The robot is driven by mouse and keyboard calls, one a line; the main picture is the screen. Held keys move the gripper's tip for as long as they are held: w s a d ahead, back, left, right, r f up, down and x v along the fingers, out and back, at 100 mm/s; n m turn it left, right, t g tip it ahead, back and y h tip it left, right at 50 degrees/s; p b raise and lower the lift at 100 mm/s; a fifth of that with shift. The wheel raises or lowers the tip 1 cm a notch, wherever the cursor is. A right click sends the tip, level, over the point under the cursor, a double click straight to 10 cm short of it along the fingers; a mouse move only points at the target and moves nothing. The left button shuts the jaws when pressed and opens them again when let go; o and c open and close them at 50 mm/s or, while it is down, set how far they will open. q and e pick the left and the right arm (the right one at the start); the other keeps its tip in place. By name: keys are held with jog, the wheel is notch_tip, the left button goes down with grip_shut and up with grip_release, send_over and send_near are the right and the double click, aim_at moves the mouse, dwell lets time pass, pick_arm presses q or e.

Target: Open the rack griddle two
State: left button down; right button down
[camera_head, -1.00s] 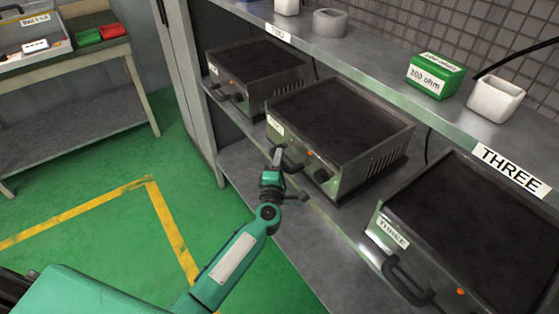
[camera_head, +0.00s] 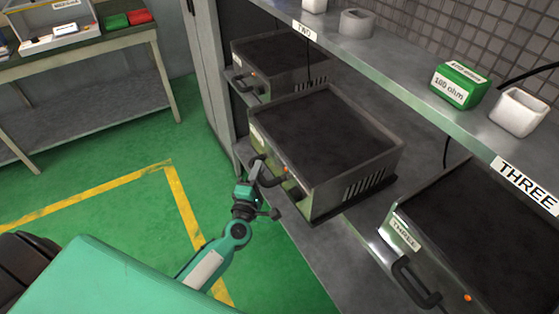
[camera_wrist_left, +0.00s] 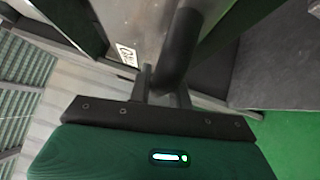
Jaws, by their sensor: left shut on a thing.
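Griddle two (camera_head: 320,145), a metal box with a dark top, stands out past the shelf's front edge in the middle of the head view. Its black handle (camera_head: 270,180) is on its front face. My left gripper (camera_head: 256,175) is shut on this handle. The left wrist view shows the dark handle (camera_wrist_left: 180,50) between the fingers, with a small white label (camera_wrist_left: 126,54) on the metal front beside it. My right gripper is not in view.
Griddle three (camera_head: 480,235) is at the lower right and another griddle (camera_head: 280,65) at the back. The shelf above (camera_head: 410,80) holds a green box (camera_head: 457,86) and white cups (camera_head: 518,111). Green floor (camera_head: 120,220) lies free at the left.

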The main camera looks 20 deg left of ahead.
pick_arm(q)
jog(key=s+a, duration=0.1)
jog(key=s, duration=0.1)
jog(key=s+a, duration=0.2)
jog(key=shift+s+a, duration=0.25)
jog(key=shift+s, duration=0.05)
jog(key=c, duration=1.3)
grip_release()
